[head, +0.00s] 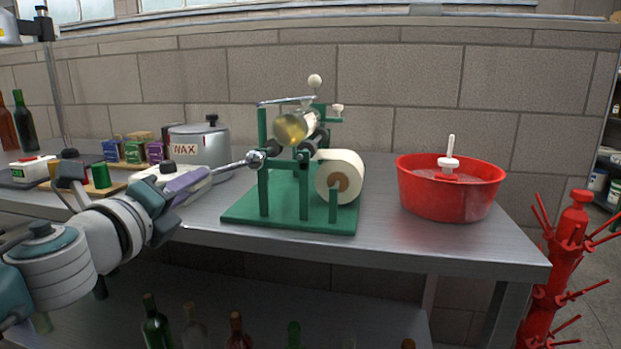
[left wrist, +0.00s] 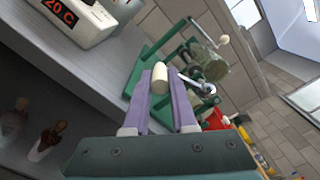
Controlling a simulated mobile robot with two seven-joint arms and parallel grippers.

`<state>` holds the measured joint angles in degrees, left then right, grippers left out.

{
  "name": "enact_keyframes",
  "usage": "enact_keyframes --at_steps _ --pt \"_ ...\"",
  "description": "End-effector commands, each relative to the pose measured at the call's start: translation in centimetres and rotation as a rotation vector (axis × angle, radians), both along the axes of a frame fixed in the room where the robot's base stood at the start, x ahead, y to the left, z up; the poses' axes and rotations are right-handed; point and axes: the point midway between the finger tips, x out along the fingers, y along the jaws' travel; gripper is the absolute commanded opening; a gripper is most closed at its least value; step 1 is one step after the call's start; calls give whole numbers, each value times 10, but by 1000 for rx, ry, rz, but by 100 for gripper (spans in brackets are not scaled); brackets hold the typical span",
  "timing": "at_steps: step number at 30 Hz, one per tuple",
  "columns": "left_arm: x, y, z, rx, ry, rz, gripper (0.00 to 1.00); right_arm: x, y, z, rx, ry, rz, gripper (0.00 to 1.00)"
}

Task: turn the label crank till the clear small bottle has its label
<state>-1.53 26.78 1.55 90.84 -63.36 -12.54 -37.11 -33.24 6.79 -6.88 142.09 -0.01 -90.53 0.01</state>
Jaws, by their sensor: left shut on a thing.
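The green label machine (head: 290,205) stands on the steel bench with a roll of cream labels (head: 350,170) at its right. The clear small bottle (head: 290,128) lies in the top of the machine, its yellowish round end towards me. A pale patch shows behind that end; I cannot tell whether it is a label. The bottle also shows in the left wrist view (left wrist: 211,64). My left gripper (head: 206,172), with purple fingers, is shut on the cream handle (left wrist: 160,78) of the label crank (head: 237,165), left of the machine. My right gripper is out of view.
A wax pot (head: 202,147) and a white device with a red readout (left wrist: 85,18) stand close behind my left gripper. A red tub (head: 450,190) stands at the right, beside a red bottle rack (head: 570,255). Bare bench lies between machine and tub.

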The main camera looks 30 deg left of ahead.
Motion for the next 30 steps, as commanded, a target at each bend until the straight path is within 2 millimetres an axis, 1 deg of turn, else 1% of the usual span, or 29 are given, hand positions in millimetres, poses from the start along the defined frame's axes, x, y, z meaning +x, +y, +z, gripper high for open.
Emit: enact_keyframes --at_steps 10,11,18,26,30 --pt "0 2 2 1 -3 5 0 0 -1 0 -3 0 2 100" --pt "0 2 2 1 -3 5 27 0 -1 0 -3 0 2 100" --pt "0 1 1 0 -2 2 54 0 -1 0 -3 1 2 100" --pt "-1 0 1 0 -1 0 54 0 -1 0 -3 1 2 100" --pt "-10 -3 0 0 1 -2 54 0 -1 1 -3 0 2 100"
